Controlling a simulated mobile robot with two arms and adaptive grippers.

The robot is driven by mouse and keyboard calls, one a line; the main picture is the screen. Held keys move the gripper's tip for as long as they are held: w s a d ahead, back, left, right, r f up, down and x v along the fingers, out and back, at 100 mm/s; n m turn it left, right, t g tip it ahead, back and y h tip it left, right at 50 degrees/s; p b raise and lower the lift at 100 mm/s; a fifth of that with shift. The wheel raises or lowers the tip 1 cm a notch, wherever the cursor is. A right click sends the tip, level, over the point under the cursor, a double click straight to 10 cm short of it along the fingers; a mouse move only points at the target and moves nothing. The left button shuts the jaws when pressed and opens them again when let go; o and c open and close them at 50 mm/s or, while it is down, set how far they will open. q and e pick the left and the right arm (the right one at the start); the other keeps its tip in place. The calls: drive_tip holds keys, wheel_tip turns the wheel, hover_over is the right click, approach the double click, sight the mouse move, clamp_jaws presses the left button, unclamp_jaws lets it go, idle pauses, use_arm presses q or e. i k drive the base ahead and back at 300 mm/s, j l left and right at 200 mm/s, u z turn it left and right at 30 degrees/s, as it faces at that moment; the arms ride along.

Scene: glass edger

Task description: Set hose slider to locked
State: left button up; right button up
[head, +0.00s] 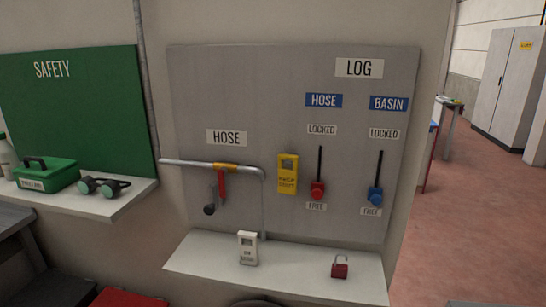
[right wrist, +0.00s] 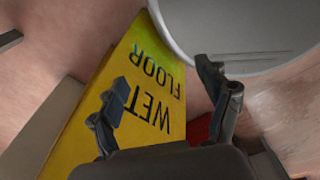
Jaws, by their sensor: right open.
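On the grey board in the head view, the red hose slider (head: 318,190) sits at the lower end of its black track, just above the FREE label (head: 316,206). The LOCKED label (head: 322,129) is at the top of that track, under the blue HOSE sign (head: 324,100). The blue basin slider (head: 375,196) is also at the low end of its own track. My right gripper (right wrist: 173,90) is open and empty in the right wrist view, over a yellow WET FLOOR sign (right wrist: 110,85). Neither gripper shows in the head view.
A white shelf (head: 300,284) juts out below the board, holding a white device (head: 248,248) and a red padlock (head: 340,267). A pipe (head: 190,163) with a red-handled valve (head: 221,183) and a yellow tag (head: 287,174) are left of the sliders. The reddish floor at right looks mostly clear.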

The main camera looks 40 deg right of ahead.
sight(317, 189)
drive_tip(key=k+l+z, duration=0.1)
drive_tip(key=z, duration=1.1)
